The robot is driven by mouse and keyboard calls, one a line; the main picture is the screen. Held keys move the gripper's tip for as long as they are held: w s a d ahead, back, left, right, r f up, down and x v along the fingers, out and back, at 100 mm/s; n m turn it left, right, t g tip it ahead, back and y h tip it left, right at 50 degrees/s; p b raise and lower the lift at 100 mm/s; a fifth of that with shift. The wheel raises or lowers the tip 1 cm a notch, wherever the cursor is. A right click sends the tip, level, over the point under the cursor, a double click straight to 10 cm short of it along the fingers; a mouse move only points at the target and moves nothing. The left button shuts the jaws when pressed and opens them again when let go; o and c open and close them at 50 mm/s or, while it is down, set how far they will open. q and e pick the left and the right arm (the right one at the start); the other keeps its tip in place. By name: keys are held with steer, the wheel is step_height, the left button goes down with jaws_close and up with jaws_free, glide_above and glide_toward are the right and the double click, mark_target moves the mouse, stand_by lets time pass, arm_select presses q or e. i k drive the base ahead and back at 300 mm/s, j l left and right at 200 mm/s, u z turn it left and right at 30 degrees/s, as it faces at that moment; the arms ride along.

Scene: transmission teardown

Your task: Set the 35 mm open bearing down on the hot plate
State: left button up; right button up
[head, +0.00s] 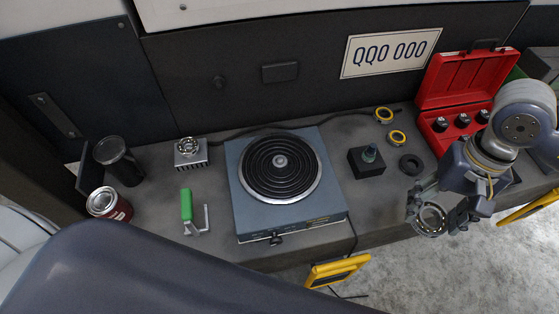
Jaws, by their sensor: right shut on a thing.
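The hot plate (245,205) is a grey-blue box with a dark coiled round burner (280,166) on top, in the middle of the bench. The burner is bare. My right gripper (433,215) is shut on an open bearing (431,219), a metal ring with its balls showing. It holds the bearing at the bench's front edge, right of the hot plate and well apart from it. My left gripper is not in view.
A red case (447,88) is open at right.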

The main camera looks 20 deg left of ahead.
mark_target(281, 162)
steer(key=k+j+u, duration=0.1)
steer(key=k+u, duration=0.2)
steer(key=k, duration=0.35)
steer(key=i+l+u, duration=0.15)
steer(key=u, duration=1.3)
steer(key=l+u, duration=0.15)
steer(key=l, duration=0.85)
